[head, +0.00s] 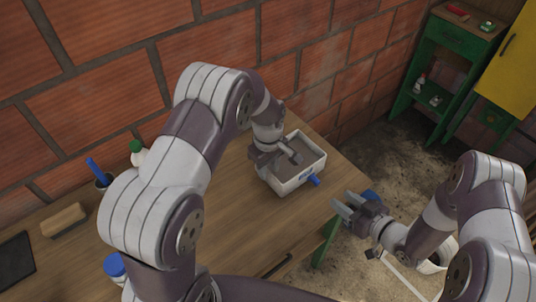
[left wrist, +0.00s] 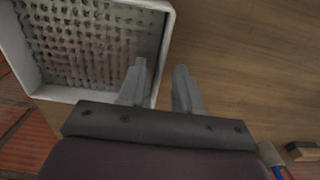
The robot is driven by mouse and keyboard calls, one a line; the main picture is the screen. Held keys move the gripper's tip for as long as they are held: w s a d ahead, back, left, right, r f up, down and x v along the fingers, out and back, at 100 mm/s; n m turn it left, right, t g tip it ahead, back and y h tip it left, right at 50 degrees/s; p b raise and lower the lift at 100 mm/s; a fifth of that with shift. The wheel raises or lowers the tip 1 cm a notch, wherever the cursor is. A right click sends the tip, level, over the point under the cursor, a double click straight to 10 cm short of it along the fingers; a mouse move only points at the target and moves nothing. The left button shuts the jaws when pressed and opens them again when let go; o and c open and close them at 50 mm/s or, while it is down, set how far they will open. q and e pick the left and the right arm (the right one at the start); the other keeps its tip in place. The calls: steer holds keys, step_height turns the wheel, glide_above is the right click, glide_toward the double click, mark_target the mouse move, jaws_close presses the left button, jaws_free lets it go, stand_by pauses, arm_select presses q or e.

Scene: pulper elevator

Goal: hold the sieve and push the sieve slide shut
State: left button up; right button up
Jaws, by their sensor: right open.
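The sieve (head: 313,140) is a shallow box with pale walls and a grey floor on the wooden table, near its right end. In the left wrist view the sieve (left wrist: 168,20) shows a dimpled mesh inside. The blue tab of the sieve slide (head: 313,179) sticks out at its front right side. My left gripper (head: 288,152) is at the sieve's left part. Its fingers (left wrist: 160,85) are apart, one on each side of a sieve wall, with gaps visible. My right gripper (head: 346,208) is open and empty, right of the blue tab and apart from it.
A blue object (head: 370,195) shows behind my right gripper. A brick wall (head: 210,50) runs behind. A green shelf (head: 445,60) stands at the far right.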

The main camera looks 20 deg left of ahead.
arm_select(q)
steer(key=shift+f, duration=0.3)
steer(key=shift+c, duration=0.3)
jaws_close()
stand_by(0.4)
